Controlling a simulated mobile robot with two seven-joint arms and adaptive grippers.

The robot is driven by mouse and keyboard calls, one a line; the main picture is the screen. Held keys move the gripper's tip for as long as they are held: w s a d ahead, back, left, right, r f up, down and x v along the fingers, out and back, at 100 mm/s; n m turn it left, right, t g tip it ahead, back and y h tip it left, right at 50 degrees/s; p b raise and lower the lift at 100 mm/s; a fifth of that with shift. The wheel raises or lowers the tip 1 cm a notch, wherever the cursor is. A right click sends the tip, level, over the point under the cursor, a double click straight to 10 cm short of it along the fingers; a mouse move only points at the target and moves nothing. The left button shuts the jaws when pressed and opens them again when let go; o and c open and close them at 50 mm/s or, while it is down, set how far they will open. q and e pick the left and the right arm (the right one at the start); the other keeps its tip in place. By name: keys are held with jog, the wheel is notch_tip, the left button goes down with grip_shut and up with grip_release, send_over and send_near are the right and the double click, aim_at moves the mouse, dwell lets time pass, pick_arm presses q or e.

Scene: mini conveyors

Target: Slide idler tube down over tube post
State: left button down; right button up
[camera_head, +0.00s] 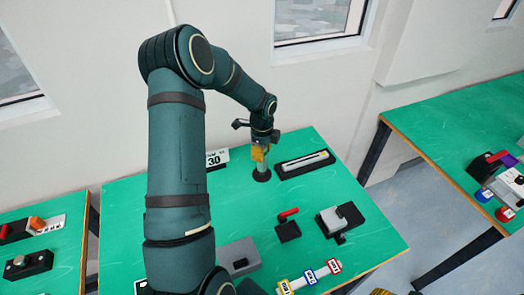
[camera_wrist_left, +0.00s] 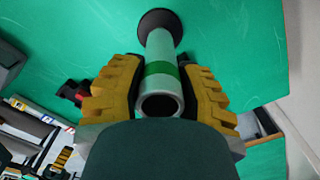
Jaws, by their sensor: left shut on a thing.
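The idler tube (camera_wrist_left: 161,75) is pale with a green band, and its open end faces the left wrist camera. My left gripper (camera_head: 261,156) is shut on it, with a yellow finger on each side in the left wrist view (camera_wrist_left: 158,88). The tube (camera_head: 263,167) stands about upright over a round black base (camera_head: 262,175), which also shows in the left wrist view (camera_wrist_left: 158,18). The tube post is not clearly visible; I cannot tell whether the tube's lower end touches the base. A small yellow part at the bottom edge may be my right gripper (camera_head: 380,292), mostly cut off.
A long black tray with a pale bar (camera_head: 304,164) lies close right of the base. A card marked 30 (camera_head: 217,157) stands to the left. A red-handled block (camera_head: 288,226) and a grey-black device (camera_head: 340,220) sit nearer on the green table (camera_head: 370,245).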

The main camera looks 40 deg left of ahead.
pick_arm(q)
jog(key=shift+f+b, duration=0.8)
jog(key=shift+f, duration=0.45)
jog(key=c, duration=0.6)
grip_release()
jog(key=shift+r, duration=0.1)
notch_tip(320, 180, up, 12)
